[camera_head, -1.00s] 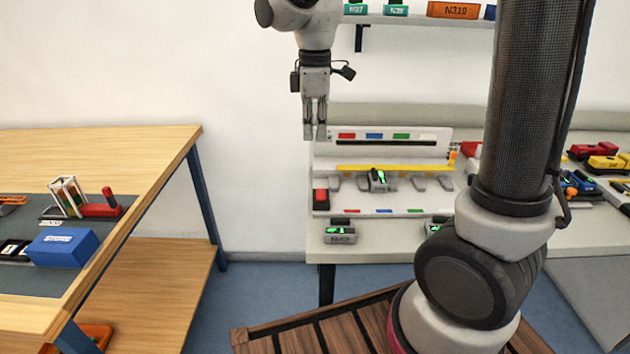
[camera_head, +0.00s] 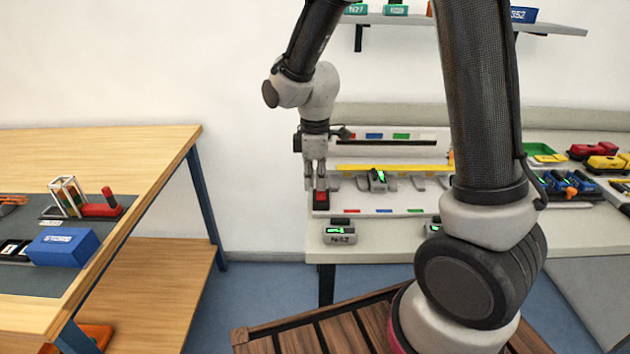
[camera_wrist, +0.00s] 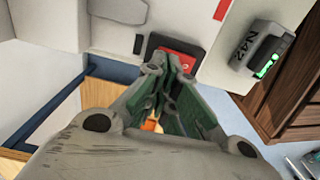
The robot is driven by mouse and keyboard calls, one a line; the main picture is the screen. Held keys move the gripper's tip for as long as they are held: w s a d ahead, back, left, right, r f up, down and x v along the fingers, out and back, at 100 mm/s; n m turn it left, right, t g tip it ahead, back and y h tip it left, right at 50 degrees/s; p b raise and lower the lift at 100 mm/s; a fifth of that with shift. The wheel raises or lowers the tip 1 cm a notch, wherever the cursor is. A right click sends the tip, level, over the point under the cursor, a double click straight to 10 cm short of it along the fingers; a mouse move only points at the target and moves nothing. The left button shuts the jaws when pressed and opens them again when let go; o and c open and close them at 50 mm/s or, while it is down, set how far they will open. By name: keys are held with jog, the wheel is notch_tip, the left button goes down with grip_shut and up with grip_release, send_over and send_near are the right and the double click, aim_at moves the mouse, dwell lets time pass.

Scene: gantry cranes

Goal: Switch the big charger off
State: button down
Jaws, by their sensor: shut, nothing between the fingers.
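The big charger (camera_head: 400,211) is a long white unit on the grey table, with colour marks along its edges and a row of grey bays. At its left end is a red switch (camera_head: 321,198) on a dark base. The switch also shows in the wrist view (camera_wrist: 184,57), partly hidden behind my fingers. My gripper (camera_head: 315,188) is shut and empty, pointing down with its fingertips at or just above the switch. I cannot tell whether they touch it. A device with a green light (camera_head: 378,180) sits in one bay.
A grey device marked N42 (camera_head: 340,232) stands on the table in front of the charger. A yellow bar (camera_head: 390,168) runs along the charger's back. A wooden workbench (camera_head: 110,150) stands at left, and a shelf (camera_head: 460,20) hangs above.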

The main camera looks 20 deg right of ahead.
jog(key=shift+f, duration=0.3)
dwell(0.4)
jog(key=shift+s+a+r, duration=0.2)
jog(key=shift+s+r, duration=0.1)
jog(key=shift+s, duration=0.35)
notch_tip(320, 180, up, 14)
jog(key=w, duration=0.2)
jog(key=shift+d, duration=0.3)
